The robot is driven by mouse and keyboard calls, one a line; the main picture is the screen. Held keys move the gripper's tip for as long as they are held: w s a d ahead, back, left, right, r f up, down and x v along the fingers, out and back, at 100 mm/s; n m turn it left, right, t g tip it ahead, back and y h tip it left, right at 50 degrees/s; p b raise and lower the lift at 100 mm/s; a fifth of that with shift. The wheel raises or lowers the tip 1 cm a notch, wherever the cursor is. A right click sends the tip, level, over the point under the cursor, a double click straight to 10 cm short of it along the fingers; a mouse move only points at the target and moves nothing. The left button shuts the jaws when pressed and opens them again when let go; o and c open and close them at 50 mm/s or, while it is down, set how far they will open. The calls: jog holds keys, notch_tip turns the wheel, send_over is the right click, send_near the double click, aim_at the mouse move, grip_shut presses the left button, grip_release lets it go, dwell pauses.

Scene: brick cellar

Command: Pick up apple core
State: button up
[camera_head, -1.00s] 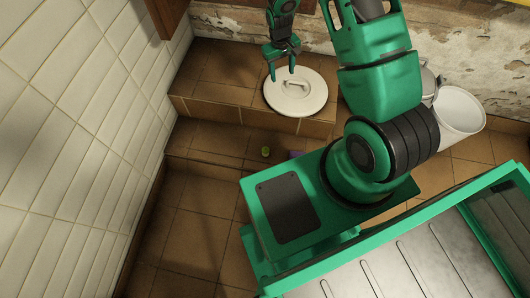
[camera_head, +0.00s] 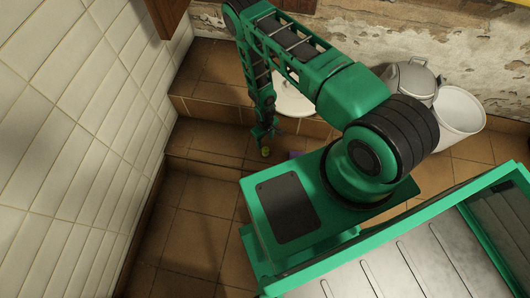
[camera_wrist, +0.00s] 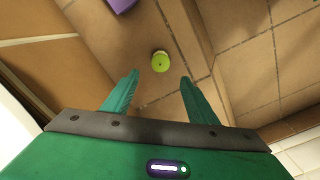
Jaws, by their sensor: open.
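A small yellow-green apple core (camera_head: 265,151) sits on the brown tiled floor, close to the foot of the raised tiled step. In the wrist view the apple core (camera_wrist: 160,61) lies ahead of my fingertips, roughly centred between them and apart from both. My gripper (camera_head: 264,136) points down just above the apple core in the head view. In the wrist view my gripper (camera_wrist: 157,80) has its two green fingers spread wide with nothing between them.
A purple object (camera_wrist: 121,4) lies on the floor near the apple core. A metal pot (camera_head: 410,78) and a white bucket (camera_head: 460,113) stand at the back right. A white tiled wall (camera_head: 75,130) bounds the left.

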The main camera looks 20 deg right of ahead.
aim_at(266, 149)
jog(key=shift+s+a+f, duration=0.1)
jog(key=shift+s+f, duration=0.2)
jog(key=shift+f, duration=0.15)
notch_tip(266, 149, down, 5)
jog(key=shift+f, duration=0.1)
jog(key=shift+d+f, duration=0.2)
jog(key=shift+f, duration=2.6)
jog(key=shift+c, duration=0.7)
jog(key=c, duration=1)
